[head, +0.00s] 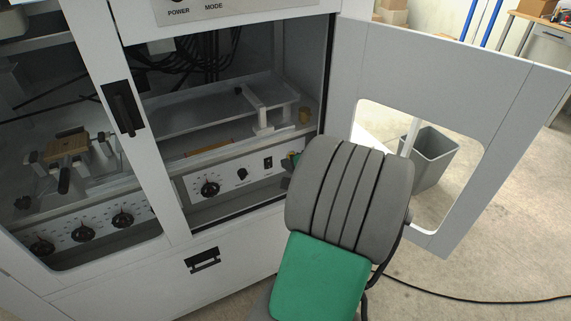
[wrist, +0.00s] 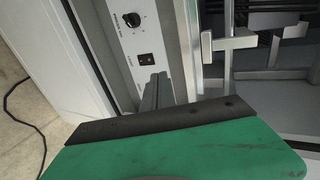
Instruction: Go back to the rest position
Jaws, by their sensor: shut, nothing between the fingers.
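In the wrist view, the fingers of my gripper (wrist: 155,92) are together with nothing between them. In the head view, my grey and green arm hides nearly all of the gripper. The same control panel (head: 225,182) shows left of my arm, inside the box former (head: 155,150). Its door (head: 450,75) stands open to the right.
A grey waste bin (head: 432,155) shows through the door's window. A black cable (head: 470,297) runs along the floor to the right. Inside the machine, a metal tray (head: 205,108) and bracket (head: 262,115) sit above the panel. A workbench (head: 545,35) stands at the far right.

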